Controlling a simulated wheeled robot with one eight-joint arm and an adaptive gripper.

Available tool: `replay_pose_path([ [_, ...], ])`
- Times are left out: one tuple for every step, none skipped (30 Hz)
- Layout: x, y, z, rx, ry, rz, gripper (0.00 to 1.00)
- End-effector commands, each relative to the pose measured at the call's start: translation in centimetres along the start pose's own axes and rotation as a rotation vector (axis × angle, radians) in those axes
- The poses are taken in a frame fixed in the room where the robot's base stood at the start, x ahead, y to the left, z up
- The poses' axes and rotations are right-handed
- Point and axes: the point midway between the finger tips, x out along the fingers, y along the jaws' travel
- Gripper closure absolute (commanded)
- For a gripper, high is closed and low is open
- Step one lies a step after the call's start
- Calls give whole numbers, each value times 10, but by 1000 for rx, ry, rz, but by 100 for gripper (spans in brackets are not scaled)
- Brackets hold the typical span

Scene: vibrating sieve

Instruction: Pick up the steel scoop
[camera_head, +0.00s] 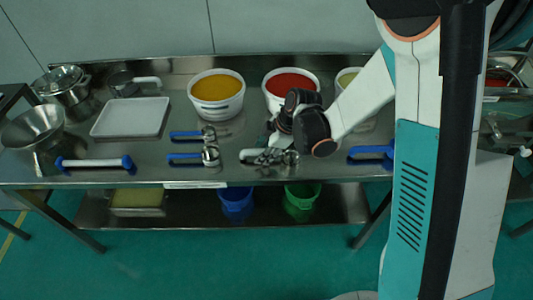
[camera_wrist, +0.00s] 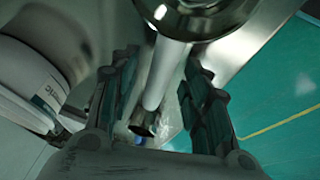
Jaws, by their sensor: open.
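The steel scoop (camera_head: 288,158) lies near the front edge of the steel table, left of my forearm. Its shiny round bowl (camera_wrist: 185,18) fills the top of the wrist view, and its pale handle runs down from the bowl between my fingers. My gripper (camera_wrist: 163,95) is open, with one finger on each side of the handle and a visible gap to the right finger. Whether the left finger touches the handle is hard to tell. In the head view my wrist partly hides the fingers and the scoop.
Two blue-handled scoops (camera_head: 186,156) lie to the left, and another blue handle (camera_head: 370,152) lies to the right. A yellow-filled tub (camera_head: 217,110) and a red-filled tub (camera_head: 275,103) stand behind. A white tray (camera_head: 130,132), funnel and pots occupy the left end.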

Motion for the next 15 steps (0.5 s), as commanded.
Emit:
replay_pose_path([
  [1,0,0,0,0,0,57],
  [1,0,0,0,0,0,57],
  [1,0,0,0,0,0,57],
  [1,0,1,0,0,0,57],
  [1,0,0,0,0,0,57],
  [1,0,0,0,0,0,57],
  [1,0,0,0,0,0,57],
  [1,0,0,0,0,0,57],
  [1,0,0,0,0,0,57],
  [1,0,0,0,0,0,57],
  [1,0,0,0,0,0,57],
  [1,0,0,0,0,0,62],
  [1,0,0,0,0,0,68],
  [1,0,0,0,0,0,75],
  [1,0,0,0,0,0,84],
])
